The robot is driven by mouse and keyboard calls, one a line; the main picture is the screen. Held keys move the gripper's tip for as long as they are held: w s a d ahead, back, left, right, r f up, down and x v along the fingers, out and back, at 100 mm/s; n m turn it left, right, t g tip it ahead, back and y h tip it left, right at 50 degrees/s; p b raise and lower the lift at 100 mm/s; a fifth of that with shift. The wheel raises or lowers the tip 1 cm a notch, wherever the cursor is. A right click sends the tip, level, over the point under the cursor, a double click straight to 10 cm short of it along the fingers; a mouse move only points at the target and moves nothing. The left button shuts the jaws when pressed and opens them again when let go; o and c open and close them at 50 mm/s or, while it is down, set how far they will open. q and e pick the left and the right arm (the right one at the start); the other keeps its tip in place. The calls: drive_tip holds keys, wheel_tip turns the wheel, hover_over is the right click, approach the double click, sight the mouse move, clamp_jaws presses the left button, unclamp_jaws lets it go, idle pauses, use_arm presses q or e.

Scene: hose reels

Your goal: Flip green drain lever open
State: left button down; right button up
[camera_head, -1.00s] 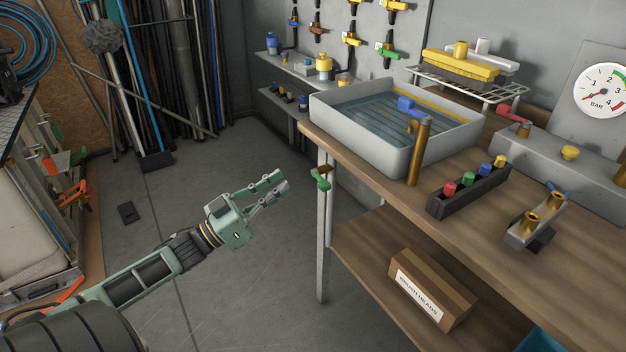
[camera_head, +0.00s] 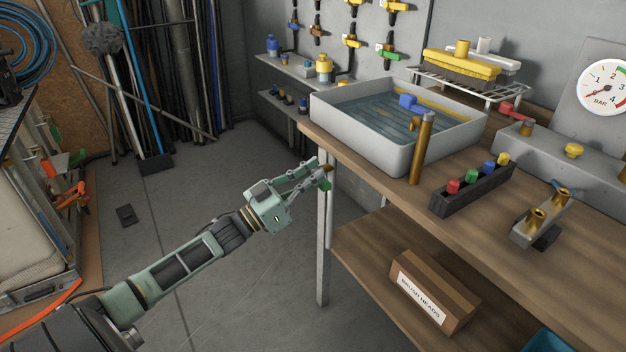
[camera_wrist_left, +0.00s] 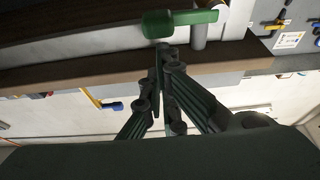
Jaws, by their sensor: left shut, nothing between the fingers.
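The green drain lever (camera_head: 325,185) is below the left front corner of the grey wash basin, by the bench edge; my left gripper partly hides it in the head view. In the left wrist view the lever (camera_wrist_left: 180,21) lies sideways near the top, reaching left from a pale pipe (camera_wrist_left: 201,32). My left gripper (camera_head: 322,168) is shut and empty, its fingertips right at the lever. In the wrist view the fingertips (camera_wrist_left: 160,52) are just below the lever; I cannot tell whether they touch it. My right gripper is in neither view.
The basin (camera_head: 355,138) holds water and stands on the wooden bench (camera_head: 395,193), close to my gripper. A bench leg (camera_head: 323,250) stands beneath it. A brush heads box (camera_head: 432,290) is on the lower shelf.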

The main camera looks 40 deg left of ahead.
use_arm(q)
drive_tip(key=shift+f, duration=0.25)
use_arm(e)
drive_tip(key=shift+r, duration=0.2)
use_arm(q)
drive_tip(key=shift+d+f+m, duration=0.1)
drive_tip(key=shift+f+m, duration=0.05)
drive_tip(key=shift+m, duration=0.15)
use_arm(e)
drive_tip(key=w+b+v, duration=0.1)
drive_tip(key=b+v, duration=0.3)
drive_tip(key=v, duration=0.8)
use_arm(q)
wheel_tip(320, 180, down, 9)
drive_tip(key=m+g+h+b, duration=0.3)
drive_tip(key=m+g+h, duration=0.1)
drive_tip(key=m, duration=1.4)
drive_tip(key=shift+w+a+g, duration=0.15)
drive_tip(key=shift+a+g, duration=0.25)
drive_tip(key=shift+g, duration=0.5)
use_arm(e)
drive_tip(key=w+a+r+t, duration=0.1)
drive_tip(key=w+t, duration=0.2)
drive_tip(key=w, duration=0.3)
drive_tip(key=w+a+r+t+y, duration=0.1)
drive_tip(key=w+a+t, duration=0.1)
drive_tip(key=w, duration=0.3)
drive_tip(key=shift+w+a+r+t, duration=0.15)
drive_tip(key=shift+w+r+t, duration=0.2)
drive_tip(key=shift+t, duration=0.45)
